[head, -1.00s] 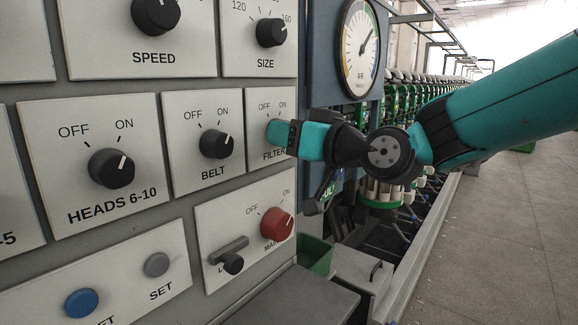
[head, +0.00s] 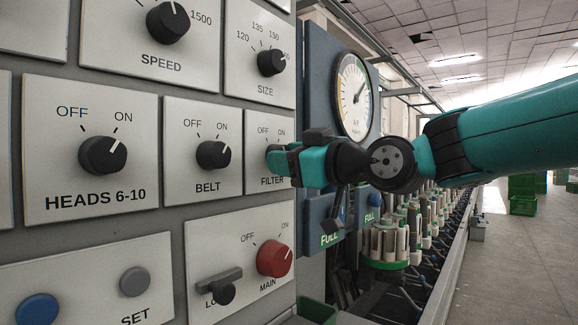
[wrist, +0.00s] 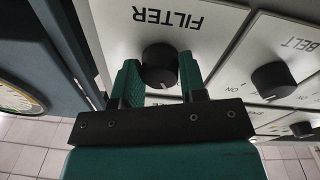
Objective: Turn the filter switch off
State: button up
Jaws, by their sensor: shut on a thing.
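The filter switch is a round black knob (wrist: 160,66) on a white plate marked FILTER (head: 262,124), with OFF at left and ON at right. In the wrist view the plate shows upside down. My gripper (head: 276,158) reaches the knob from the right; in the wrist view its two teal fingers (wrist: 160,78) stand on either side of the knob and are shut on it.
The belt knob (head: 213,155) is close at left, pointing to ON. The heads 6-10 knob (head: 102,155) is further left. Below are the red main knob (head: 275,258) and a lever-like black handle (head: 220,285). A gauge (head: 354,95) stands at right behind my arm.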

jog(key=shift+f, duration=0.1)
jog(key=o, duration=0.9)
jog(key=shift+b+v, duration=1.8)
jog(key=shift+v, duration=6.95)
